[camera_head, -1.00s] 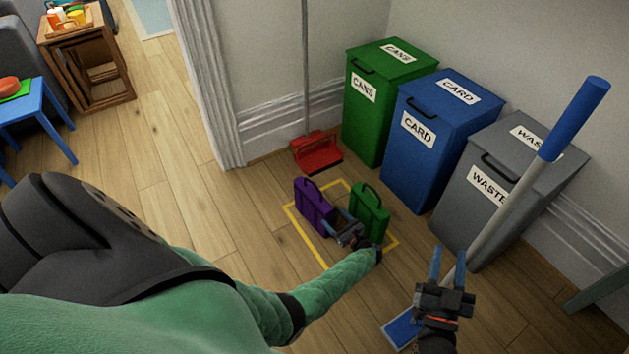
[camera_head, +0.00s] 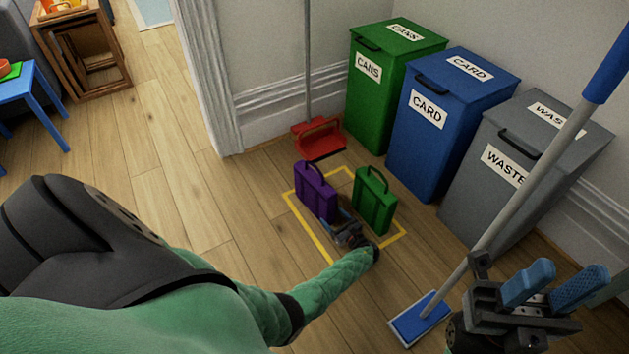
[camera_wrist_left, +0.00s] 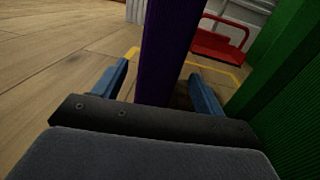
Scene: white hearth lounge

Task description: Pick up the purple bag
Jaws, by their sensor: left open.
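The purple bag (camera_head: 314,193) stands upright on the floor inside a yellow taped outline, left of the green bag (camera_head: 374,203). My left gripper (camera_head: 345,224) is low at the near end of the purple bag. In the left wrist view the purple bag (camera_wrist_left: 168,45) rises between the two blue fingers of my open left gripper (camera_wrist_left: 163,90), with a gap visible on both sides. The green bag's side (camera_wrist_left: 285,95) is close to the right finger there. My right gripper (camera_head: 553,285) is open and empty at the lower right.
Green cans (camera_head: 391,95), blue card (camera_head: 440,130) and grey waste (camera_head: 510,185) bins line the wall. A red dustpan (camera_head: 319,138) stands behind the bags. A blue-headed mop (camera_head: 420,318) slants up past the waste bin. The floor left of the outline is clear.

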